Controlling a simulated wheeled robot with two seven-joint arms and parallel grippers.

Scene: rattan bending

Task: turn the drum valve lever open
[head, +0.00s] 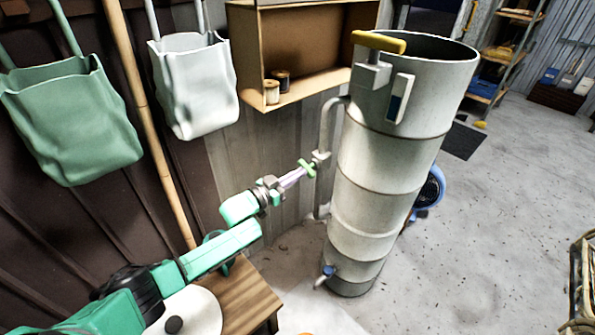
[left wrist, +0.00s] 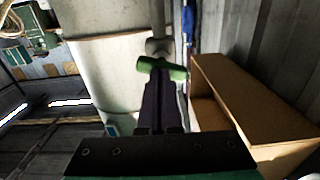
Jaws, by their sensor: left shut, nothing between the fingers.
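The tall pale drum (head: 377,190) stands upright right of centre in the head view and fills the upper left of the left wrist view (left wrist: 105,75). A small green lever (head: 308,168) sits on the pipe (head: 326,130) along the drum's left side. The lever also shows in the left wrist view (left wrist: 162,68), lying crosswise just beyond my fingertips. My left gripper (head: 300,173) is shut and empty, its tips at or very near the lever; I cannot tell if they touch. The fingers show as dark, closed bars in the left wrist view (left wrist: 163,88). My right gripper is not in view.
A yellow handle (head: 379,41) tops the drum and a blue tap (head: 328,271) is near its foot. A wooden shelf box (head: 310,45) with spools hangs behind. A small wooden table (head: 250,297) stands below my arm. The concrete floor right is mostly clear.

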